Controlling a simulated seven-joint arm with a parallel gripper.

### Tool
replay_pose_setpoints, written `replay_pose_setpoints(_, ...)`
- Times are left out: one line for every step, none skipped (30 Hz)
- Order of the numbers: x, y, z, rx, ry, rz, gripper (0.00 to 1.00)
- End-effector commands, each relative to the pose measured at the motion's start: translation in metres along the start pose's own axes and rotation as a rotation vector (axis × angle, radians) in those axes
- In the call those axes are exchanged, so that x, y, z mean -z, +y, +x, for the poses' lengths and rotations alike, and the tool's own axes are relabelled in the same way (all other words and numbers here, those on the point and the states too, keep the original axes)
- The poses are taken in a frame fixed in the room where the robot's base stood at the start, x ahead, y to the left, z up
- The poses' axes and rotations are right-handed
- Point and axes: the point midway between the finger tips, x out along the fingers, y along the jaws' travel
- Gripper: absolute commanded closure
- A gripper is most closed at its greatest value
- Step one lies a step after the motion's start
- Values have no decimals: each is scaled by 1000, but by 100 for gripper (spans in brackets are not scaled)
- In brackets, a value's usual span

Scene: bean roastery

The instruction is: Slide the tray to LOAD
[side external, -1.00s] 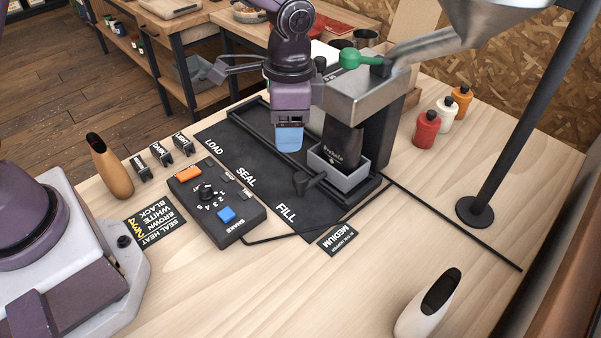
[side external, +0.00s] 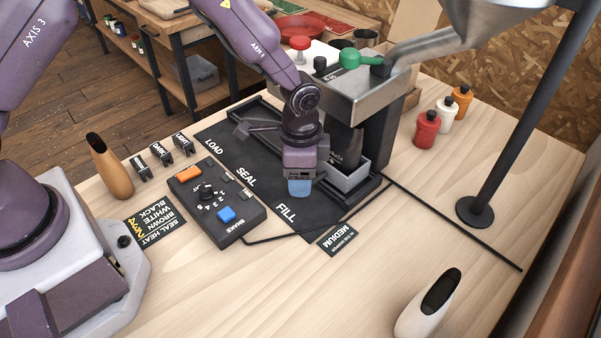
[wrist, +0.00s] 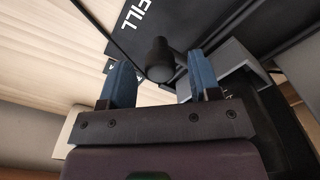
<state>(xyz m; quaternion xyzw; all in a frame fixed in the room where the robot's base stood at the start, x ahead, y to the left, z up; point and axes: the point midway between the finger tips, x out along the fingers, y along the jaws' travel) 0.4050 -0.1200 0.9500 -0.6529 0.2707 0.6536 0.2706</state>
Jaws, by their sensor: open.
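The grey tray (side external: 352,180) stands at the FILL end of the black track, under the metal machine, with a black bag (side external: 345,150) upright in it. My gripper (side external: 300,188) is low in front of the tray, pointing down, and hides the tray's handle in the side view. In the wrist view the dark round-ended handle (wrist: 160,60) shows between the two blue fingertips of my open gripper (wrist: 161,82), with gaps on both sides. Part of the grey tray (wrist: 222,60) shows to the right. The LOAD label (side external: 214,146) is at the far left end of the mat.
The control box (side external: 217,203) with orange and blue buttons lies left of the mat. The metal machine (side external: 350,90) with a green knob overhangs the tray. Red, white and orange bottles (side external: 426,129) stand at the right. The track toward LOAD looks clear.

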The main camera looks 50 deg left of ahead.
Motion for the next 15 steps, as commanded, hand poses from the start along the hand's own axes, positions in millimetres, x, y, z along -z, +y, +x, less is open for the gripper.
replay_pose_setpoints(0,0,3,0,0,0,43)
replay_pose_setpoints(0,0,4,1,1,0,43)
replay_pose_setpoints(0,0,5,1,1,0,43)
replay_pose_setpoints(0,0,6,1,1,0,43)
replay_pose_setpoints(0,0,6,1,1,0,43)
replay_pose_setpoints(0,0,6,1,1,0,43)
replay_pose_setpoints(0,0,6,1,1,0,43)
replay_pose_setpoints(0,0,6,1,1,0,43)
replay_pose_setpoints(0,0,6,1,1,0,43)
replay_pose_setpoints(0,0,6,1,1,0,43)
replay_pose_setpoints(0,0,6,1,1,0,43)
replay_pose_setpoints(0,0,6,1,1,0,52)
replay_pose_setpoints(0,0,6,1,1,0,59)
replay_pose_setpoints(0,0,6,1,1,0,66)
replay_pose_setpoints(0,0,6,1,1,0,75)
